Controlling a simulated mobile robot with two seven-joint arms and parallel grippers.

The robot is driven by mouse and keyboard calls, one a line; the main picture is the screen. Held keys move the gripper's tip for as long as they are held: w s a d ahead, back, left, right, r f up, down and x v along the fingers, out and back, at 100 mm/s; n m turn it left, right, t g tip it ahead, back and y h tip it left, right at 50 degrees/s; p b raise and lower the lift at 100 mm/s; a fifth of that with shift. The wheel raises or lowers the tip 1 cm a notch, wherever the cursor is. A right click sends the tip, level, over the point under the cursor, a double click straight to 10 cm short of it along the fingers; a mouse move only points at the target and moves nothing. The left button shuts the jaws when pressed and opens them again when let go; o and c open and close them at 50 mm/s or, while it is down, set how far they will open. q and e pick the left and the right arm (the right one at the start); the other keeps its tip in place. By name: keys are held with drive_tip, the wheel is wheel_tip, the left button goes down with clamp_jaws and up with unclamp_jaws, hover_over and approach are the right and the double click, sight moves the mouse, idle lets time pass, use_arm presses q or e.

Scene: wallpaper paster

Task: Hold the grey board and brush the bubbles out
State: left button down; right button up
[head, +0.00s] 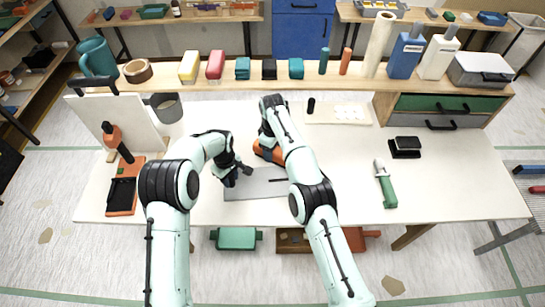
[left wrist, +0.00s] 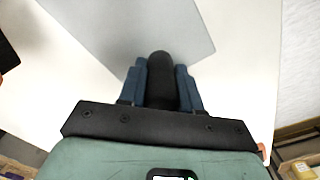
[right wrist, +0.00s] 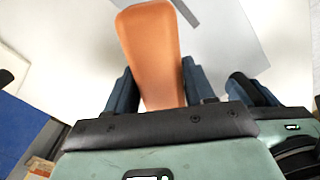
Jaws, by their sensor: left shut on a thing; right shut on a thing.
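The grey board (head: 255,187) lies flat on the white table in front of me, partly hidden by my arms. It also shows in the left wrist view (left wrist: 120,25) and the right wrist view (right wrist: 235,35). My left gripper (head: 238,175) is at the board's upper left and is shut on a black rounded handle (left wrist: 160,80), over the board. My right gripper (head: 268,143) is shut on an orange brush (right wrist: 150,45) just beyond the board's far edge. The brush also shows in the head view (head: 266,155). Its bristles are hidden, and I cannot make out any bubbles.
A green-handled tool (head: 387,188) and a black block (head: 405,147) lie at the right. A raised shelf (head: 215,84) with bottles and rolls runs along the back.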

use_arm(q)
drive_tip(key=shift+f, duration=0.1)
use_arm(e)
drive_tip(key=shift+r, duration=1.65)
drive_tip(key=o, duration=0.5)
drive_tip(key=c, duration=0.5)
use_arm(q)
drive_tip(key=c, duration=0.7)
unclamp_jaws()
wheel_tip(320, 180, up, 12)
drive_tip(key=shift+r, duration=0.1)
